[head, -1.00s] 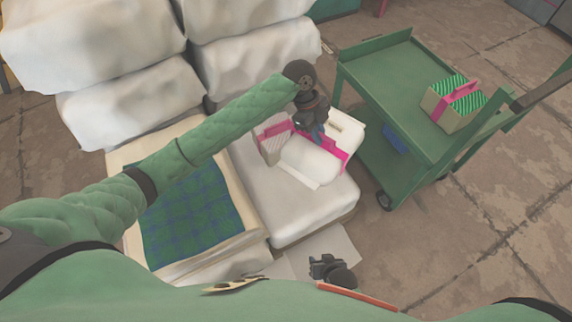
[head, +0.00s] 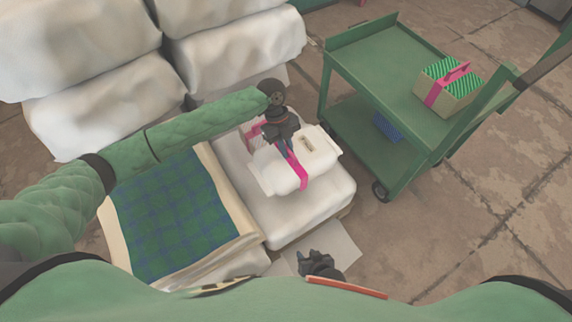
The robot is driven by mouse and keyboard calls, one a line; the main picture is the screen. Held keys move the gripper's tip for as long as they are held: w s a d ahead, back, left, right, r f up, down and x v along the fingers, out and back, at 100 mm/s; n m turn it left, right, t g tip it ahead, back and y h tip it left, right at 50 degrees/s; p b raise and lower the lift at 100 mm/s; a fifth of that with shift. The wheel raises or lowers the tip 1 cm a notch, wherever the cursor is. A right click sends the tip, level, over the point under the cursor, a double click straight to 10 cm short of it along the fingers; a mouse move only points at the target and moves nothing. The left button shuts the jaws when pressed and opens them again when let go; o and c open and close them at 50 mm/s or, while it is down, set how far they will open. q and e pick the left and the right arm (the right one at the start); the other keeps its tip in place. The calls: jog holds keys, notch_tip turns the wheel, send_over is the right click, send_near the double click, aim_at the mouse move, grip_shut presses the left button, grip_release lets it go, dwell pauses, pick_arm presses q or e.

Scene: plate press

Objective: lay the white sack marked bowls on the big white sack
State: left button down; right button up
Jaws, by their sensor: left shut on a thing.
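A small white sack (head: 277,179) has a pink strap and a small tan label; its lettering is too small to read. My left gripper (head: 286,146) is shut on it at the strap. The sack is over the top of the big white sack (head: 300,214); I cannot tell whether they touch. A pink and pale item (head: 252,136) shows behind my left gripper, mostly hidden. My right gripper (head: 316,263) is low in the view, near the big sack's front edge; its jaws cannot be made out.
A green trolley (head: 366,66) stands to the right, carrying a green-striped box (head: 441,98) with a pink strap. A blue item (head: 387,126) is on its lower shelf. Large white sacks (head: 232,40) are stacked behind. A blue-green plaid cloth (head: 178,215) lies on a pile at left.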

pick_arm(q)
jog(key=shift+f, duration=5.25)
jog(key=c, duration=1.5)
grip_release()
jog(key=v, duration=1.2)
